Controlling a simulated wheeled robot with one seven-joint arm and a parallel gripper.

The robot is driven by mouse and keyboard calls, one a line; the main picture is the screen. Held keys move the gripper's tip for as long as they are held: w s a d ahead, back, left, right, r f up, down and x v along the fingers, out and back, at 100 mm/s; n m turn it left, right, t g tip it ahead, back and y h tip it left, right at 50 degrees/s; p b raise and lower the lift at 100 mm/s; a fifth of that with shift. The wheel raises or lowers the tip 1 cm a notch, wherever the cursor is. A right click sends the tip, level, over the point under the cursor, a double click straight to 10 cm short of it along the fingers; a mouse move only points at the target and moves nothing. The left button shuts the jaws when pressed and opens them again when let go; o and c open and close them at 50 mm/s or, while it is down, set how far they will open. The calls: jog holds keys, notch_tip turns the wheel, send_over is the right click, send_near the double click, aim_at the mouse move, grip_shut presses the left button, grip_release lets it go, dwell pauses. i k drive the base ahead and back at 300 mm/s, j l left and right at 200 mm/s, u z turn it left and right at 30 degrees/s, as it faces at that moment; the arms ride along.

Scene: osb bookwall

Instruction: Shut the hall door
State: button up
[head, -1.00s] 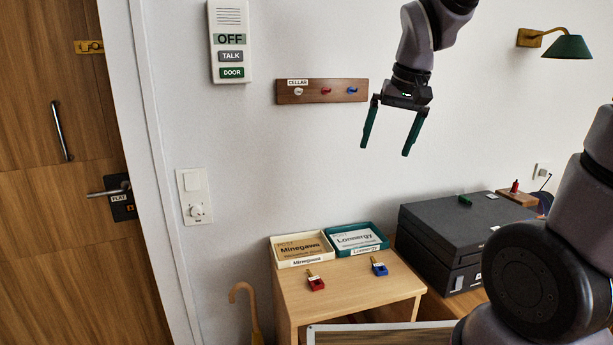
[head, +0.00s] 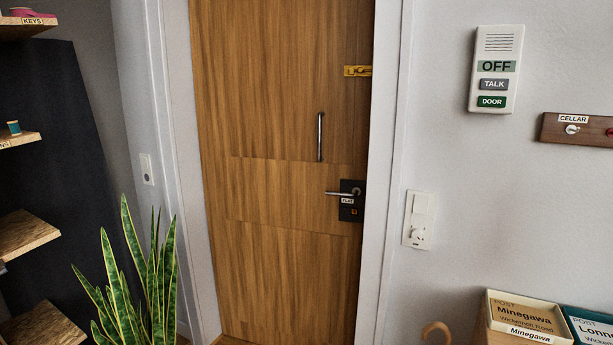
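The wooden hall door (head: 275,120) stands in its white frame in the middle of the head view. Its right edge, with the latch side, meets the frame with no clear gap that I can see; whether it is latched I cannot tell. The lever is level. My gripper is outside the view.
Wooden shelves (head: 28,238) are at the far left. An intercom (head: 493,70), a switch plate (head: 418,220) and a cellar key rack (head: 575,130) are on the right wall. A post tray (head: 525,318) sits lower right.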

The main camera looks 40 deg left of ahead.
aim_at(282, 121)
jog(key=u, duration=1.8)
jog(key=i+j+z, duration=0.2)
jog(key=i+j, duration=0.2)
jog(key=i+j+z, duration=0.2)
jog(key=i+j, duration=0.3)
jog(key=i+j+z, duration=0.15)
jog(key=i+j, duration=0.35)
jog(key=i+j+z, duration=0.2)
jog(key=i+j, duration=0.2)
jog(key=j, duration=0.3)
